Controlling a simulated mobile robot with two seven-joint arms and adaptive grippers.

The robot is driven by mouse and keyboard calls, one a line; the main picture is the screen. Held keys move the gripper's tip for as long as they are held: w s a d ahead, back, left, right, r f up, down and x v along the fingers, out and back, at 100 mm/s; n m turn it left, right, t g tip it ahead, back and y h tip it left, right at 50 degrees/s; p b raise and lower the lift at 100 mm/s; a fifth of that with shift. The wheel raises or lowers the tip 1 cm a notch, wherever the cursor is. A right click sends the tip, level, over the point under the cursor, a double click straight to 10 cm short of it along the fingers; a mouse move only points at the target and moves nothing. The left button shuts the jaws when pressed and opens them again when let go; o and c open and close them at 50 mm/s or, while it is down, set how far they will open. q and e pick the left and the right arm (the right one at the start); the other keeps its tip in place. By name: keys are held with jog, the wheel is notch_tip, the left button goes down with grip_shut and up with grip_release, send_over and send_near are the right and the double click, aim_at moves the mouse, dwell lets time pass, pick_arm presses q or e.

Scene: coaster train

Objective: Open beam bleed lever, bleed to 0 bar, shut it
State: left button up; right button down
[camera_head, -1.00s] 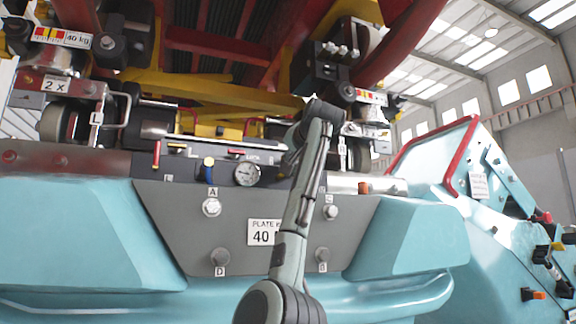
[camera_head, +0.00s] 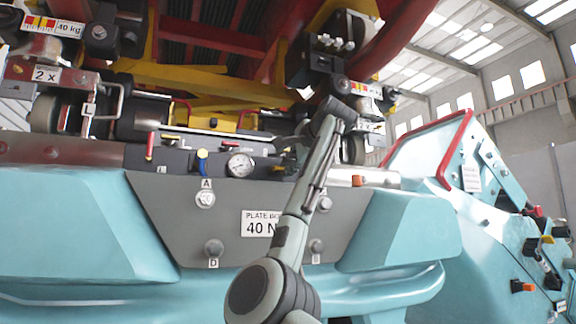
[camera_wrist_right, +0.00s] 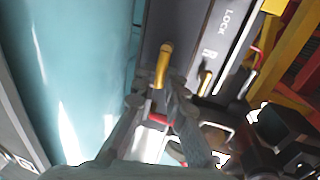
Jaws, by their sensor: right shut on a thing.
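A yellow-handled lever (camera_wrist_right: 163,66) stands out from the grey panel in the right wrist view, beside the printed word LOCK. My right gripper (camera_wrist_right: 154,94) has its fingers around the lower part of this lever and is shut on it. In the head view my right gripper (camera_head: 288,146) is small and partly hidden, at the panel right of the gauge. My left gripper is not in view.
A blue lever (camera_head: 202,160) stands left of the gauge, and a red lever (camera_head: 150,147) farther left. A plate marked 40 (camera_head: 258,224) is on the grey front. Red and yellow beams hang close above. Teal housings flank the panel.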

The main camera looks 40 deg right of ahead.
dwell(0.5)
jog(key=c, duration=1.6)
grip_release()
jog(key=v, duration=1.2)
